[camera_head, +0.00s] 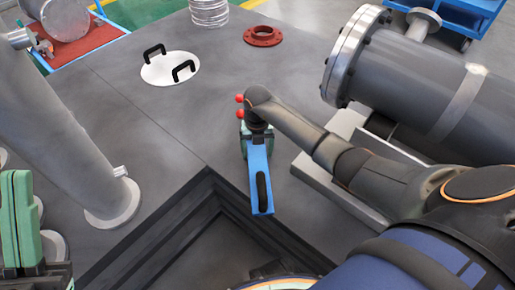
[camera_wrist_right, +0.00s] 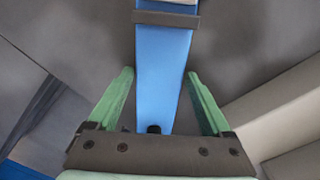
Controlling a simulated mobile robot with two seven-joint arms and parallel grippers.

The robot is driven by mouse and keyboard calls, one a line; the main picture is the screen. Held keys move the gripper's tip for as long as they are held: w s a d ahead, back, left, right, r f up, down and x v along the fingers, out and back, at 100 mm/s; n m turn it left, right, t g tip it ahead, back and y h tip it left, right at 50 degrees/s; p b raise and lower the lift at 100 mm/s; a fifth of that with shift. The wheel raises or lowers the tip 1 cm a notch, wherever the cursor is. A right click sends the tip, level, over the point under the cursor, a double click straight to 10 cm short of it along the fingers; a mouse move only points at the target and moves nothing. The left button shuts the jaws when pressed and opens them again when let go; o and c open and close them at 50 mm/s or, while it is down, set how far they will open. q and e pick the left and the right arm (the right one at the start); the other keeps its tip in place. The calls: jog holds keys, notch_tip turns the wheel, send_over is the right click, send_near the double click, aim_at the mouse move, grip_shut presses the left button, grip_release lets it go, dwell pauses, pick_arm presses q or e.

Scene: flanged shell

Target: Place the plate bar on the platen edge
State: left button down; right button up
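The plate bar is a long flat blue bar (camera_head: 260,178) with a black handle on its near half. My right gripper (camera_head: 256,138) is at the bar's far end, partly hidden by my own wrist. In the right wrist view, the blue bar (camera_wrist_right: 165,70) runs between the green fingers of my right gripper (camera_wrist_right: 162,75), whose tips sit close along its two sides. The grip looks closed on the bar. My left gripper (camera_head: 22,222) is at the lower left edge, green fingers upward, away from the bar. I cannot tell which surface is the platen edge.
A dark stepped pit (camera_head: 195,245) opens below and left of the bar. A large grey flanged vessel (camera_head: 430,95) and a light grey block (camera_head: 335,190) stand to the right. A white disc (camera_head: 169,69) with black handles and a red flange (camera_head: 263,36) lie farther back.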

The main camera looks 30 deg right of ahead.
jog(key=shift+o, duration=1)
jog(key=shift+w, duration=0.1)
jog(key=shift+r, duration=0.1)
